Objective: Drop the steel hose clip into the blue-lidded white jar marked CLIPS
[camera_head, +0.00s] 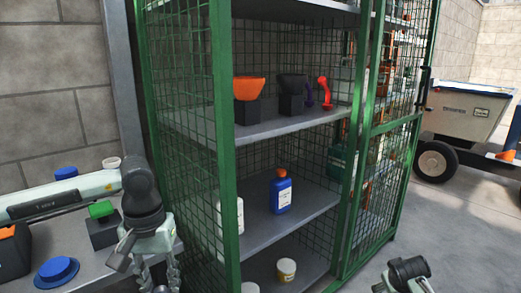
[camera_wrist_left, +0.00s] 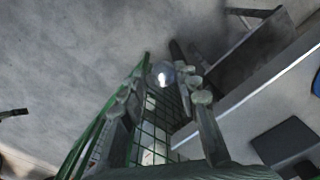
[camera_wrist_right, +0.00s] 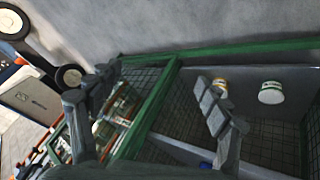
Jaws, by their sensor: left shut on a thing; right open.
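My left gripper (camera_head: 160,277) is in front of the bench at the lower left. In the left wrist view its fingers (camera_wrist_left: 165,85) are closed on a small shiny round thing (camera_wrist_left: 162,75), which looks like the steel hose clip; its outline is blurred. A blue lid-like top (camera_head: 66,172) shows behind my left arm on the bench; what is under it is hidden. A round blue piece with a wide rim (camera_head: 57,271) lies nearer on the bench. No CLIPS label is readable. My right gripper (camera_head: 403,277) is open and empty, low at the right; its fingers (camera_wrist_right: 155,95) are spread.
A green mesh cage (camera_head: 228,150) with shelves stands right of the bench (camera_head: 100,268). It holds a blue bottle (camera_head: 281,194), white tubs (camera_head: 286,270) and orange and black funnels (camera_head: 249,88). A green-topped black block (camera_head: 103,228) is on the bench.

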